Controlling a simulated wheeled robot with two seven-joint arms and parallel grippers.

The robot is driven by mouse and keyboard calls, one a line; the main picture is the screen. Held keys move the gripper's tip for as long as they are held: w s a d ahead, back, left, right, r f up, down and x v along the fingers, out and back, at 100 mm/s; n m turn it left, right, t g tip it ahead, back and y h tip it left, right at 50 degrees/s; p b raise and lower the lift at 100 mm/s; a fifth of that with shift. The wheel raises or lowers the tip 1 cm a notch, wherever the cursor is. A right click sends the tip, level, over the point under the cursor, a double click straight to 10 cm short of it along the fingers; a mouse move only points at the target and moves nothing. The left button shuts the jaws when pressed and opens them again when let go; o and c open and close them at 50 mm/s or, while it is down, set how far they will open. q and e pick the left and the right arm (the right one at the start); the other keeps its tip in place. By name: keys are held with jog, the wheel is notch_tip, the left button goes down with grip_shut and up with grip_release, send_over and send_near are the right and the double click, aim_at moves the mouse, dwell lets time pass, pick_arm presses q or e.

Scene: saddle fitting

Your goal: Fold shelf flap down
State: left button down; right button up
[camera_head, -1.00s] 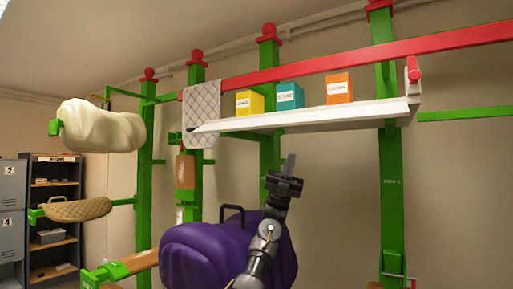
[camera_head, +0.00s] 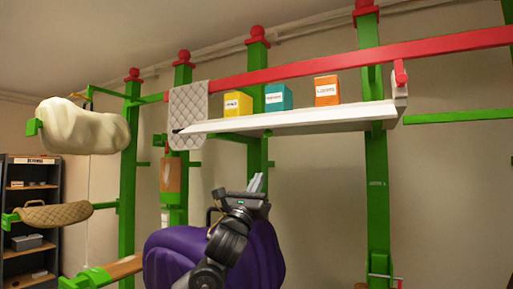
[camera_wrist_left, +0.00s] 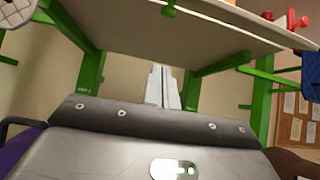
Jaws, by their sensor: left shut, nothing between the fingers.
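The white shelf flap (camera_head: 300,119) stands out level from the green frame in the head view, with three small boxes on it: yellow (camera_head: 238,103), teal (camera_head: 278,97) and orange (camera_head: 327,90). In the left wrist view the pale underside of the shelf flap (camera_wrist_left: 180,35) spans the top. My left gripper (camera_head: 256,183) is below the flap in the head view, fingers pointing up, shut and empty. Its fingers (camera_wrist_left: 161,86) show shut below the flap's underside in the left wrist view, apart from it. My right gripper is not in view.
A purple saddle (camera_head: 180,255) sits behind my left arm. A red rail (camera_head: 430,48) runs above the flap. A grey quilted pad (camera_head: 188,105) hangs at the flap's left end. Green posts (camera_head: 375,190) stand behind. A cream saddle (camera_head: 80,125) is at the left.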

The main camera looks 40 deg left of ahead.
aim_at(269, 127)
pick_arm(q)
jog(key=w+a+r+p, duration=0.1)
jog(key=w+r+p, duration=0.4)
jog(key=r+p, duration=0.4)
jog(key=shift+w+a+r+m, duration=0.15)
jog(key=shift+a+r+m, duration=0.2)
jog(key=shift+r, duration=0.25)
jog(key=shift+d, duration=0.1)
